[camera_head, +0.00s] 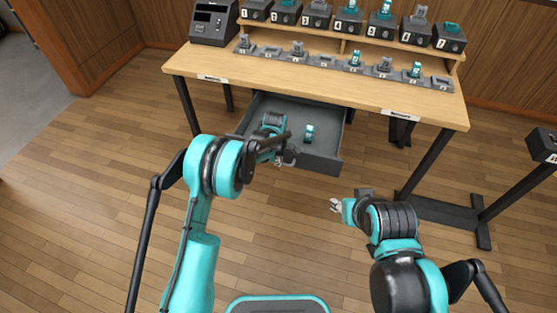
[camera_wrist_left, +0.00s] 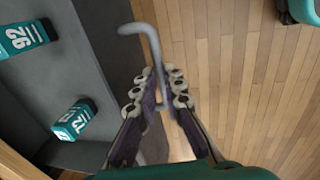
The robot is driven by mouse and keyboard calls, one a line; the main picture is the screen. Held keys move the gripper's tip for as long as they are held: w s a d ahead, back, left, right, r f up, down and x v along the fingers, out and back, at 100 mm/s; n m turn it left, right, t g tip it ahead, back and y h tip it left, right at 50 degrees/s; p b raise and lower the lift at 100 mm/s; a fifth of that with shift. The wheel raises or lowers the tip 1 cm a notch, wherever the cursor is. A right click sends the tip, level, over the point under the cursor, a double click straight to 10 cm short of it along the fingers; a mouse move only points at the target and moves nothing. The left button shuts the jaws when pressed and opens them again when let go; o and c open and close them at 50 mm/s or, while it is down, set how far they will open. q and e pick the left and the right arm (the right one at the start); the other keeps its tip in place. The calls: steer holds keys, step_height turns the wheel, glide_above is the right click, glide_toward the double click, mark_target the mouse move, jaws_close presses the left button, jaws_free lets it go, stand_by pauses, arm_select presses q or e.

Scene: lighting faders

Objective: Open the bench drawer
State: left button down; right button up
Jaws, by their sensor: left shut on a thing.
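The grey bench drawer (camera_head: 318,164) is pulled out from under the wooden bench (camera_head: 270,70), and its inside shows. In the left wrist view, the drawer's front edge (camera_wrist_left: 112,40) runs beside a grey bar handle (camera_wrist_left: 140,29). My left gripper (camera_head: 283,158) is at the drawer's front; its fingers (camera_wrist_left: 158,88) are shut on the handle. Two teal numbered pieces lie in the drawer: one near its right side (camera_head: 309,133), the other partly behind my left arm (camera_head: 273,122). My right gripper (camera_head: 337,206) is in front of the drawer, apart from it; its finger gap is unclear.
A row of numbered dark boxes (camera_head: 316,15) stands on the bench's shelf, with several small fader pieces (camera_head: 297,49) below. A dark console (camera_head: 213,22) stands at the left. A dark stand (camera_head: 541,146) is at the right. Wood floor (camera_head: 95,180) lies clear at the left.

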arm_select(q)
steer(key=c, duration=1.9)
jaws_free()
steer(key=r, duration=0.4)
steer(key=s+r, duration=0.1)
steer(key=r, duration=0.3)
steer(key=s+r, duration=0.1)
steer(key=r, duration=0.2)
steer(key=shift+a+r, duration=0.35)
steer(key=shift+r, duration=0.05)
steer(key=shift+s, duration=0.1)
